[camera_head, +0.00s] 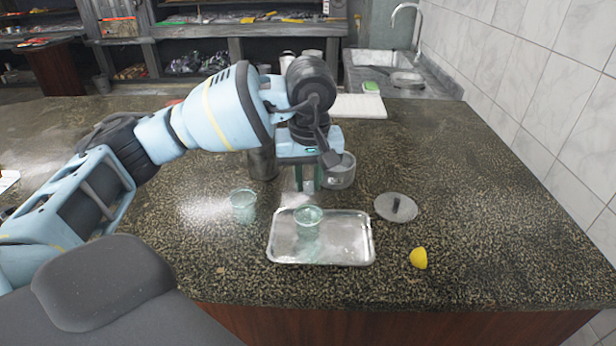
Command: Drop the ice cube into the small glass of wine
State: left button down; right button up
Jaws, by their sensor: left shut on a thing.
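My left gripper (307,187) points down above the back edge of the metal tray (350,258). Its fingers are shut on the ice cube, which is small and hardly distinguishable between them. A small greenish clear glass (308,222) stands upright on the tray, just below and in front of the fingers. A second similar glass (243,206) stands on the counter left of the tray. I cannot tell from the colour which glass has wine. My right gripper is out of view.
A small open metal pot (341,172) stands right beside the gripper. A metal canister (262,163) is behind it to the left. A round lid (397,207) and a half lemon (418,258) lie right of the tray. The counter (490,220) is clear farther right.

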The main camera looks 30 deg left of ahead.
aim_at(308, 194)
pick_arm(q)
jog(key=shift+f+b, duration=0.6)
jog(key=shift+f, duration=1.9)
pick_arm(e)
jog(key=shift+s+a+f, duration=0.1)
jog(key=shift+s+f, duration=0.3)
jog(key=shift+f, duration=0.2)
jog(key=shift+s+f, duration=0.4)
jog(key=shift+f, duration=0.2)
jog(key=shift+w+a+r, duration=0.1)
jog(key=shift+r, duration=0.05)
pick_arm(q)
jog(key=c, duration=1.2)
grip_release()
jog(key=shift+c, duration=0.2)
jog(key=shift+o, duration=0.2)
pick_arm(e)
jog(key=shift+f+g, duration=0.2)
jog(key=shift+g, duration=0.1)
pick_arm(q)
jog(key=shift+r, duration=0.1)
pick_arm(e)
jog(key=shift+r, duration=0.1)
